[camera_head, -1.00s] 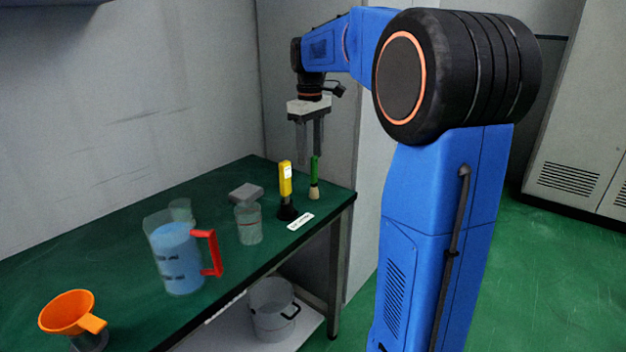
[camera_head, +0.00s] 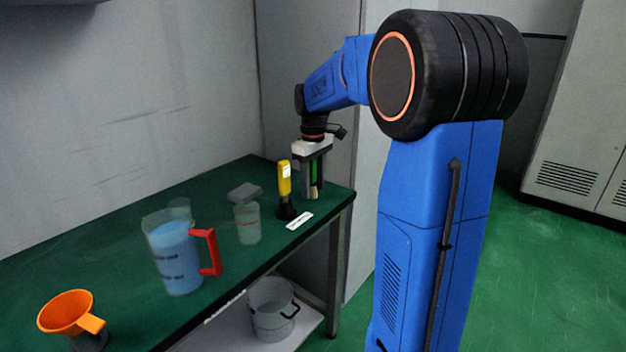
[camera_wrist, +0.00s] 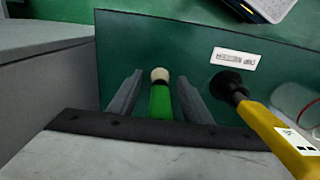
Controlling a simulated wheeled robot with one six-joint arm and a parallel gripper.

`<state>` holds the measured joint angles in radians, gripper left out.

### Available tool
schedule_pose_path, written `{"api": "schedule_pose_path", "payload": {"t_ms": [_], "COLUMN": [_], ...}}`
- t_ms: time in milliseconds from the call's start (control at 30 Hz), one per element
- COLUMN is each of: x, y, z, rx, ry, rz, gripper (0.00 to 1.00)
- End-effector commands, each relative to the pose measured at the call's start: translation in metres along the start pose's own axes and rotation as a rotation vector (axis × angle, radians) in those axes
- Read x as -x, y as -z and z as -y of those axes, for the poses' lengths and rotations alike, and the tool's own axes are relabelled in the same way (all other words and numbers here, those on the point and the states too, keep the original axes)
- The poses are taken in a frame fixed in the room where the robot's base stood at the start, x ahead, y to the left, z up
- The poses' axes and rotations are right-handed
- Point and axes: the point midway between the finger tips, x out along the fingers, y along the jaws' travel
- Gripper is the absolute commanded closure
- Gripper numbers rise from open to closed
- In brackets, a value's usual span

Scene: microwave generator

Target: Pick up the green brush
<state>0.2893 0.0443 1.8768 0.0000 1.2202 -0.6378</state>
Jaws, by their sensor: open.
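The green brush (camera_head: 314,171) stands upright at the far right end of the green table, its pale bristle end down. In the wrist view the green brush (camera_wrist: 160,102) lies between the two fingers of my gripper (camera_wrist: 159,95), with a gap on each side. In the head view my gripper (camera_head: 312,190) points straight down around the brush, its fingers reaching close to the tabletop. My gripper is open and not closed on the handle. The upper end of the brush is hidden by the gripper body.
A yellow-handled tool (camera_head: 285,180) with a black base stands close to the left of the brush. A white label (camera_head: 299,221) lies near the table edge. A clear jar (camera_head: 247,224), a blue-filled jug (camera_head: 178,258) and an orange funnel (camera_head: 68,312) stand farther left.

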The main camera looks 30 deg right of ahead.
Motion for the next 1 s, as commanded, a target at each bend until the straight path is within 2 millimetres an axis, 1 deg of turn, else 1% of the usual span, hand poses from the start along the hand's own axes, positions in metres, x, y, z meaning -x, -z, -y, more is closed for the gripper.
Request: {"api": "schedule_pose_path", "payload": {"t_ms": [233, 267, 300, 367, 400, 433, 800, 867, 1000], "x": [-0.001, -0.001, -0.001, -0.001, -0.001, -0.001, 0.001, 0.005, 0.024], "y": [0.000, 0.000, 0.000, 0.000, 0.000, 0.000, 0.000, 0.001, 0.001], "z": [0.000, 0.000, 0.000, 0.000, 0.000, 0.000, 0.000, 0.000, 0.000], "rx": [0.000, 0.000, 0.000, 0.000, 0.000, 0.000, 0.000, 0.000, 0.000], "ry": [0.000, 0.000, 0.000, 0.000, 0.000, 0.000, 0.000, -0.001, -0.001], "rz": [0.000, 0.000, 0.000, 0.000, 0.000, 0.000, 0.000, -0.001, -0.002], "gripper": [0.55, 0.62, 0.72, 0.86, 0.96, 1.00, 1.00, 1.00, 1.00]}}
